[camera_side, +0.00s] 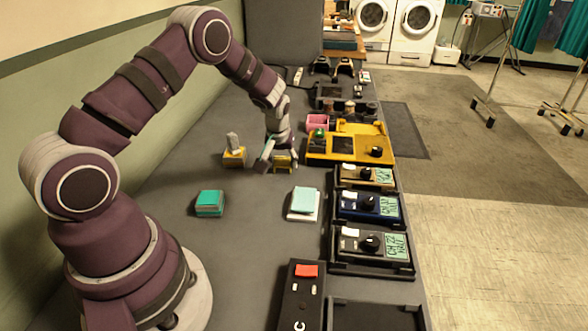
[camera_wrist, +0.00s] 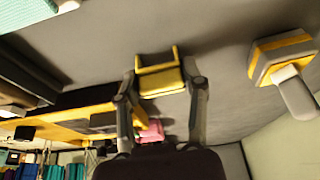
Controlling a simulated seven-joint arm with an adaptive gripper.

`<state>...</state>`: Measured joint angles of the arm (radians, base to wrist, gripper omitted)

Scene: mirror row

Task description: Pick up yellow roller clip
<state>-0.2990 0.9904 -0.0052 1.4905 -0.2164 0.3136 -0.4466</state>
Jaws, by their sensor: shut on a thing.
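The yellow roller clip (camera_side: 284,161) is at the middle of the grey table in the side view, partly hidden by my fingers. My gripper (camera_side: 278,163) points down with a finger on each side of it and is shut on it. In the wrist view the clip (camera_wrist: 160,77) shows a yellow body with a raised yellow edge. It sits between my two fingertips (camera_wrist: 163,86). I cannot tell whether it is clear of the table.
A yellow-and-grey block with an upright grey handle (camera_side: 234,154) stands just left of my gripper. A teal block (camera_side: 210,203) and a pale blue-topped pad (camera_side: 304,202) lie nearer. A yellow console (camera_side: 350,145) and several dial units line the right edge. Bare table separates the blocks.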

